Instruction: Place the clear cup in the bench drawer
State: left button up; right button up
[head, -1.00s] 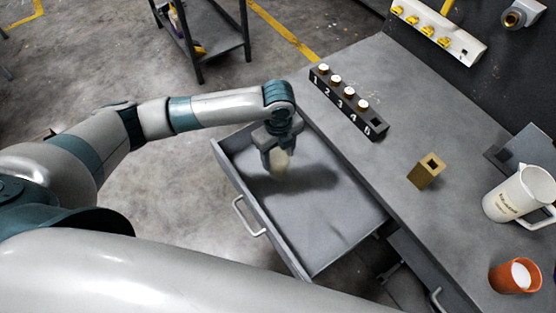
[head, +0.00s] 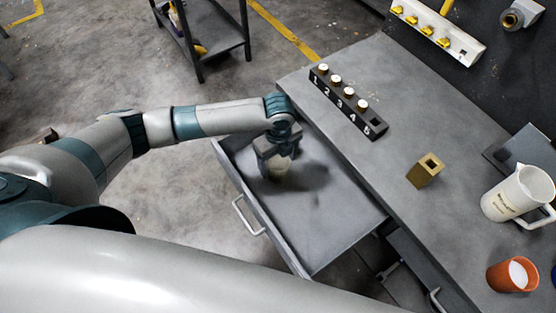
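The bench drawer (head: 330,222) is pulled out from the bench, with its handle at the front left. My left gripper (head: 277,173) points down inside the drawer's outline, near its far left corner. It is shut on the clear cup (head: 280,168), a small pale, see-through shape between the fingers. The gripper hides much of the cup, and I cannot tell whether the cup touches the drawer floor. My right gripper is not in view.
On the bench top (head: 390,160) stand a numbered rack (head: 347,102) with several white-topped pieces, a brass block (head: 426,170), a white jug (head: 517,193) and an orange cup (head: 511,275). The rest of the drawer floor is empty.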

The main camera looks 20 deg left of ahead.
pick_arm(q)
notch_tip(320, 180, up, 12)
jog(key=b, duration=0.2)
jog(key=shift+r+b, duration=0.15)
jog(key=shift+b, duration=0.2)
dwell(1.1)
